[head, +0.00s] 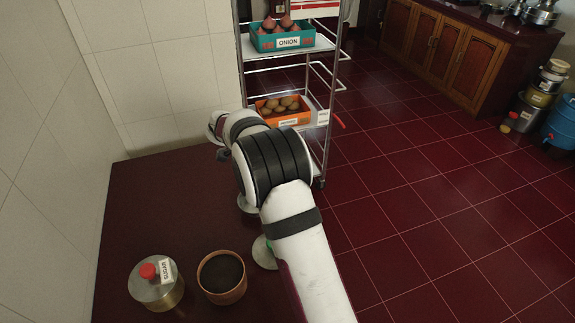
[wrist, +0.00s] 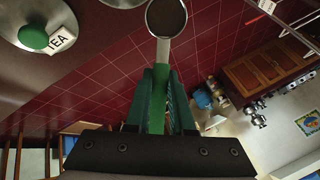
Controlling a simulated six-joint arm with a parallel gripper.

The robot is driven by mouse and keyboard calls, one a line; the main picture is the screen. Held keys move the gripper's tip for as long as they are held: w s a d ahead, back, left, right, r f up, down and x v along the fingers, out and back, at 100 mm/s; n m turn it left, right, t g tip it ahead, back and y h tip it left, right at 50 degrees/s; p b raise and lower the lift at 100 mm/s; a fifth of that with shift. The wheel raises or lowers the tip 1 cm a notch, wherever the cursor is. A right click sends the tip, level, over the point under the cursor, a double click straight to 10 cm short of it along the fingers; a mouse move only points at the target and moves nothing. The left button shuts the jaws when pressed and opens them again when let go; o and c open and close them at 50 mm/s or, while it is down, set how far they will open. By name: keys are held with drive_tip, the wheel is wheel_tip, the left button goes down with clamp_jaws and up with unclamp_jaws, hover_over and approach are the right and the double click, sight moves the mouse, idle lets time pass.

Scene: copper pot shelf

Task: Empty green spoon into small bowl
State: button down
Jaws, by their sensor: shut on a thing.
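In the wrist view my gripper (wrist: 161,75) is shut on the green handle of the spoon (wrist: 162,55). The spoon's round metal bowl points away from the fingers, at the top of the picture. Its inside looks dark brown; I cannot tell whether that is a load or shadow. In the head view a small brown bowl (head: 241,292) stands on the dark red table, dark inside. I cannot tell whether that is contents. The gripper and spoon are hidden behind my arm in the head view. The brown bowl is not in the wrist view.
A brass tin with a red knob (head: 148,270) stands just left of the bowl. A TEA tin with a green knob (wrist: 33,37) is left of the spoon. A rack (head: 241,75) with onion and potato boxes stands behind the table (head: 150,205). The table's left part is clear.

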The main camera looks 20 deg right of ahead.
drive_tip(key=s+a+t+h, duration=0.2)
drive_tip(key=a+h, duration=0.5)
drive_tip(key=h, duration=0.5)
drive_tip(key=shift+r+t+h, duration=0.3)
drive_tip(key=shift+r+t, duration=0.1)
drive_tip(key=shift+t, duration=0.5)
drive_tip(key=shift+a, duration=0.1)
drive_tip(key=w+d+g+y, duration=0.3)
drive_tip(key=d+g+y, duration=0.2)
drive_tip(key=d+y, duration=0.7)
drive_tip(key=y, duration=0.7)
drive_tip(key=shift+w+r+g, duration=0.15)
drive_tip(key=shift+w+g, duration=0.05)
drive_tip(key=shift+g, duration=0.1)
